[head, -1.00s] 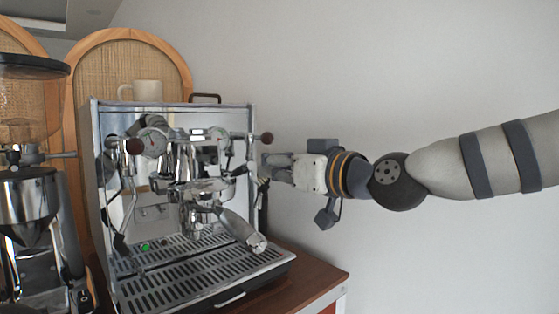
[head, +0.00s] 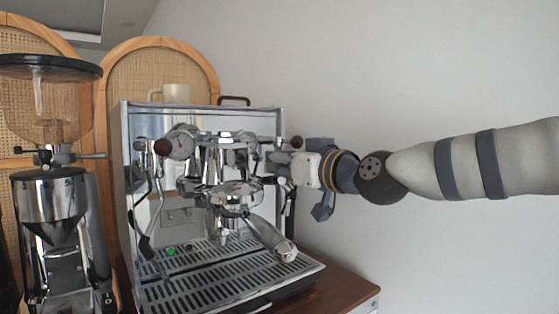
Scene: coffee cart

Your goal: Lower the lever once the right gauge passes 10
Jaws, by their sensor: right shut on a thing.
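The chrome espresso machine (head: 205,115) stands on the cart. Its left gauge (head: 182,145) has a white dial. The right gauge (head: 249,140) is small and partly hidden by the chrome group; I cannot read its needle. My right gripper (head: 274,160) reaches in from the right at the machine's front right side, below a dark knob (head: 296,142). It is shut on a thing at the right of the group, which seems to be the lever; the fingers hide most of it. A portafilter (head: 268,238) points forward and down. My left gripper is out of view.
A grinder (head: 50,195) stands left of the machine. A cream cup (head: 176,93) sits on top of the machine. The drip tray (head: 230,283) is below the group. The wooden cart top (head: 345,290) is bare at the right front.

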